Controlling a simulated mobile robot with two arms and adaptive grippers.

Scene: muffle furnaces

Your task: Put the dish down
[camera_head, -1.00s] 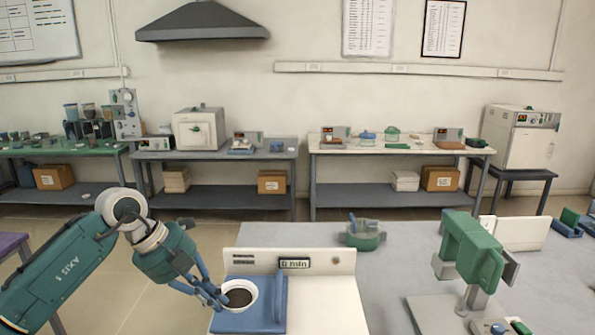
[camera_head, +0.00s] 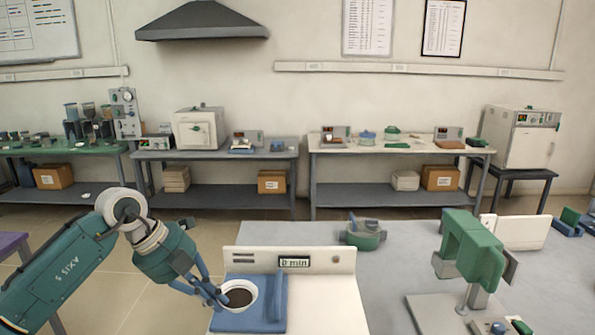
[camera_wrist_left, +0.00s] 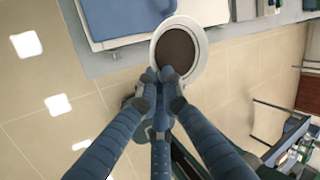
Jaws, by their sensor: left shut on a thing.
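The dish (camera_head: 240,296) is a small white round bowl with dark brown contents. In the head view it is at the left part of a blue pad (camera_head: 277,300) on a white bench device with a small display (camera_head: 294,262). My left gripper (camera_head: 220,301) is shut on the dish's left rim. In the left wrist view the dish (camera_wrist_left: 177,50) is at the fingertips of my left gripper (camera_wrist_left: 165,76), level, overlapping the device's edge. I cannot tell whether its bottom touches the pad. My right gripper is not in view.
A green and grey instrument (camera_head: 472,250) stands to the right on the grey table (camera_head: 398,270). A small green item (camera_head: 364,234) sits behind the device. The table between them is clear. Furnaces (camera_head: 199,130) stand on benches at the back wall.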

